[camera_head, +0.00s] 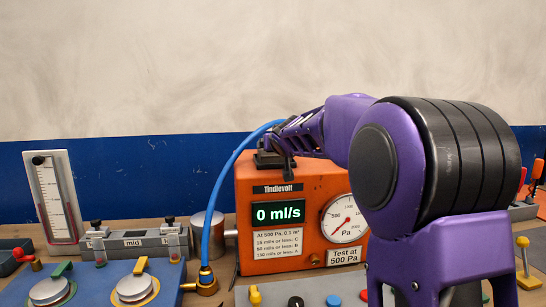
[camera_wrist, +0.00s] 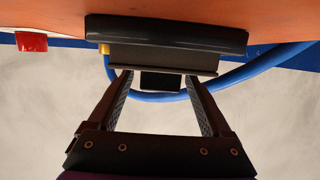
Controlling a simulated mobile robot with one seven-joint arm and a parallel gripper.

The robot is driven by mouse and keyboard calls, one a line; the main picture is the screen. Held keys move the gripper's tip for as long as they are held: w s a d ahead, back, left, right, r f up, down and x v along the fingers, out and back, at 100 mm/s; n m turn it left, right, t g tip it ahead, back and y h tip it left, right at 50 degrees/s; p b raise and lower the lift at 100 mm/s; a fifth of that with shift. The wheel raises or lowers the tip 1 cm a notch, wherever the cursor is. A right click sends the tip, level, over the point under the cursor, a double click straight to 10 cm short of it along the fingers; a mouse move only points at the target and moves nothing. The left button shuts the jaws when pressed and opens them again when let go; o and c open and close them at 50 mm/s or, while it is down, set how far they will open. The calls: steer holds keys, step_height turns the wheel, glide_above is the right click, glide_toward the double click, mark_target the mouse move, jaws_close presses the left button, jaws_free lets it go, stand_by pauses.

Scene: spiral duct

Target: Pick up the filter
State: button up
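No part is clearly marked as a filter; a dark holder (camera_head: 268,158) sits on top of the orange Tindlevolt tester (camera_head: 290,225), with the blue hose behind it. In the wrist view the holder shows as a black plate (camera_wrist: 165,32) with a grey-edged dark bar (camera_wrist: 165,60). A small black block (camera_wrist: 161,81) shows between my fingertips. My gripper (camera_wrist: 160,78) is open at the holder; gaps show on both sides of the block. In the head view my gripper (camera_head: 287,160) is small and dark there, and whether it touches the holder cannot be told.
A blue hose (camera_head: 216,205) arches from a brass fitting (camera_head: 206,281) up behind the tester. A gauge (camera_head: 345,218) is on its front. A metal cylinder (camera_head: 208,235), a grey clamp bar (camera_head: 135,243) and a tube flowmeter (camera_head: 54,196) stand left. My arm hides much of the right.

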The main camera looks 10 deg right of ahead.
jaws_close()
step_height(320, 180, up, 10)
steer(key=p, duration=0.4)
steer(key=shift+p, duration=0.35)
